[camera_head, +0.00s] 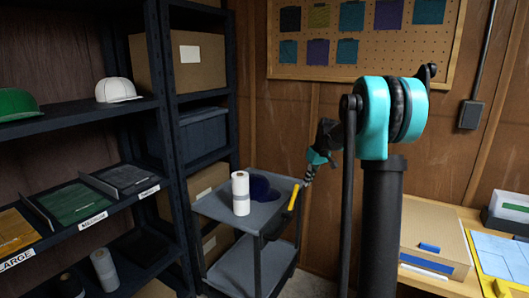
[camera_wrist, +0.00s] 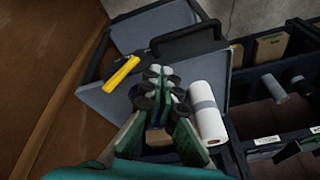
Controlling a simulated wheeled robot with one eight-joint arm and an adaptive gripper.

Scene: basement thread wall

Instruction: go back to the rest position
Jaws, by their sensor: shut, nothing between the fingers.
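My gripper (camera_head: 308,176) is above the right side of a grey two-tier cart (camera_head: 215,207), beside the wood wall. In the wrist view its fingers (camera_wrist: 160,78) are together, with nothing between them, above the cart top. My arm reaches back from it to a teal joint and a dark column at the right of the head view.
On the cart stand a white roll (camera_head: 240,193) with a grey band and a dark blue item (camera_head: 262,188). A yellow-handled tool (camera_head: 293,198) lies near its edge. Shelves with caps (camera_head: 118,90) are left; a workbench (camera_head: 459,215) is right.

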